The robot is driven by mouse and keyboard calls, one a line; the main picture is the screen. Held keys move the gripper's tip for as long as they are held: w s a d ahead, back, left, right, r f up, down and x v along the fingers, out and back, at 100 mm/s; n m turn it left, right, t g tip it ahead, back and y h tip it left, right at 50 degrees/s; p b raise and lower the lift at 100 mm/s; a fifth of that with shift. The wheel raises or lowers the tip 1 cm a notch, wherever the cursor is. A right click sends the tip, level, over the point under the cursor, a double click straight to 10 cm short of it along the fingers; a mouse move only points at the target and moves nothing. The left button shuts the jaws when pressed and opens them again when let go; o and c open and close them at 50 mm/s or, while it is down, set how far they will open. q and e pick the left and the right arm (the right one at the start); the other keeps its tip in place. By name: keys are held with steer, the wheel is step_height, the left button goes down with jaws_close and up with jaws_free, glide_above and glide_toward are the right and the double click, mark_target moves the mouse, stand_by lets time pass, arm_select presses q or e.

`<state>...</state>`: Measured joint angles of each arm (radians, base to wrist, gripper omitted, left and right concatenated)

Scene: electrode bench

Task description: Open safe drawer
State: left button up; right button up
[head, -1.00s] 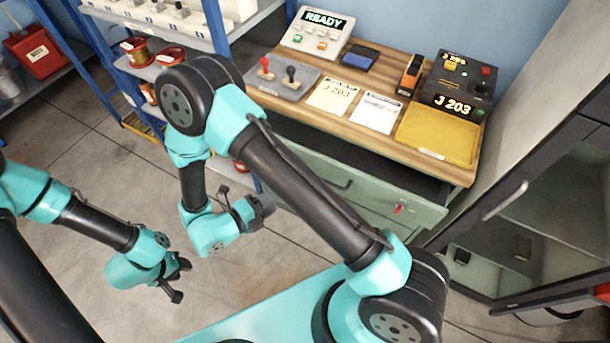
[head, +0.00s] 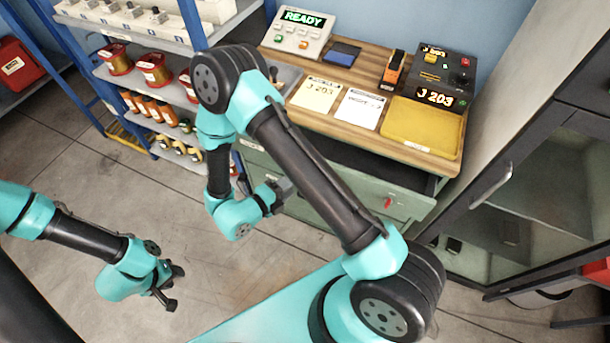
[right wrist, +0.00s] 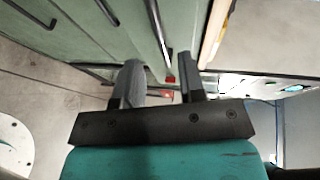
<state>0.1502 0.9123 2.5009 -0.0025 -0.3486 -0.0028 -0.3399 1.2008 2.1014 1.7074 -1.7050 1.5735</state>
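The green drawer front (head: 408,206) sits under the wooden bench top, with a red key or tab on it (head: 388,203). A dark gap shows between this front and the bench top. My right gripper (head: 281,193) is in front of the green drawers, to the left of the red piece, and my arm hides part of the front. In the right wrist view its two fingers (right wrist: 160,88) are apart with nothing between them; green fronts (right wrist: 100,30) and a small red piece (right wrist: 167,94) lie beyond. My left gripper (head: 172,288) is open and empty above the floor.
On the bench top (head: 300,118) are a READY panel (head: 296,32), note cards (head: 317,94), a yellow tray (head: 421,125) and a J 203 box (head: 445,75). A glass-door cabinet (head: 540,185) stands right, a shelf rack (head: 150,100) left. The floor at left is clear.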

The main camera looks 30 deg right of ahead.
steer(key=x, duration=0.7)
steer(key=shift+d, duration=0.3)
steer(key=shift+c, duration=0.2)
jaws_close()
